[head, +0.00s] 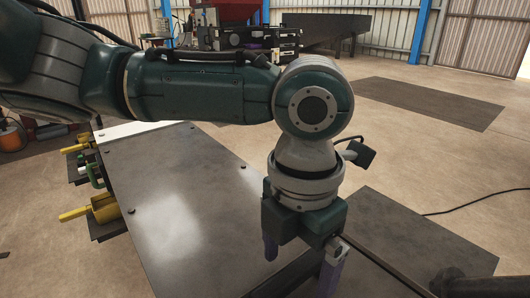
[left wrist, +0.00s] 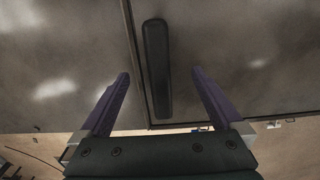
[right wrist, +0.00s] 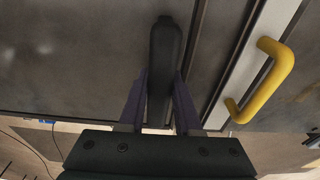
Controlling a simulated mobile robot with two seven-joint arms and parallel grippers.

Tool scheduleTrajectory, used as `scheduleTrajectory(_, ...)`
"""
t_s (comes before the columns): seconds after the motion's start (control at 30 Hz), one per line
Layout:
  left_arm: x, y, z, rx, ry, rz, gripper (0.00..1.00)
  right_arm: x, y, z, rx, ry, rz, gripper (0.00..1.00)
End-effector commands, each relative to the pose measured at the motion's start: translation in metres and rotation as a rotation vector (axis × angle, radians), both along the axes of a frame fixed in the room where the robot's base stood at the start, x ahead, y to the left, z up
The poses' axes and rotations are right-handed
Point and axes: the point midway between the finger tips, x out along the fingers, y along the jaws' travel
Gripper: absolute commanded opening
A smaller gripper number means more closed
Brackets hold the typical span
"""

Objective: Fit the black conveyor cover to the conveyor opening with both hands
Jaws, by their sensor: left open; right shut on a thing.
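In the left wrist view a black bar handle (left wrist: 155,70) stands on a dark, worn metal sheet, the black conveyor cover (left wrist: 235,55), close to a straight seam. My left gripper (left wrist: 160,76) is open, with one purple finger on each side of the handle and a gap to both. It also shows in the head view (head: 301,265), pointing down by the right edge of a dark plate. In the right wrist view my right gripper (right wrist: 161,85) is shut on another black handle (right wrist: 165,45) of the cover (right wrist: 75,65). My right gripper is outside the head view.
A yellow handle (right wrist: 268,80) on a pale strip is right of the right gripper. The bolted dark plate (head: 190,210) fills the head view's centre, with yellow clamps (head: 92,208) along its left side. A dark bar (head: 385,268) runs at lower right.

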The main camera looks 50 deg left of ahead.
Motion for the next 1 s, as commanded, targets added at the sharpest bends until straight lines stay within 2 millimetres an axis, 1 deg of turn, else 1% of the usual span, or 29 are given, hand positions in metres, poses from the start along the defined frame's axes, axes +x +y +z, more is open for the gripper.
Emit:
scheduleTrajectory(0.3, 0.002, 0.000, 0.068, -0.001, -0.007, -0.002, 1.00, 0.001, 0.000, 0.000, 0.000, -0.002, 0.000, 0.00)
scheduleTrajectory(0.4, 0.001, 0.000, 0.087, 0.000, -0.007, -0.002, 1.00, 0.001, 0.000, 0.000, 0.000, -0.002, 0.000, 0.00)
scheduleTrajectory(0.5, 0.001, 0.000, 0.101, -0.001, -0.004, -0.001, 1.00, 0.001, 0.000, 0.000, 0.000, -0.003, 0.000, 0.00)
scheduleTrajectory(0.67, 0.000, 0.000, 0.111, 0.000, -0.001, -0.001, 1.00, 0.001, 0.000, 0.000, 0.000, -0.003, 0.000, 0.00)
scheduleTrajectory(0.9, 0.000, 0.000, 0.112, 0.000, 0.000, -0.001, 1.00, 0.001, 0.000, 0.000, 0.000, -0.003, 0.000, 0.00)
scheduleTrajectory(0.93, 0.000, 0.000, 0.112, 0.000, 0.000, -0.001, 1.00, 0.001, 0.000, 0.000, 0.000, -0.003, 0.000, 0.36)
scheduleTrajectory(1.0, 0.000, 0.000, 0.112, 0.000, 0.000, -0.001, 1.00, 0.001, 0.000, 0.000, 0.000, -0.002, 0.000, 0.44)
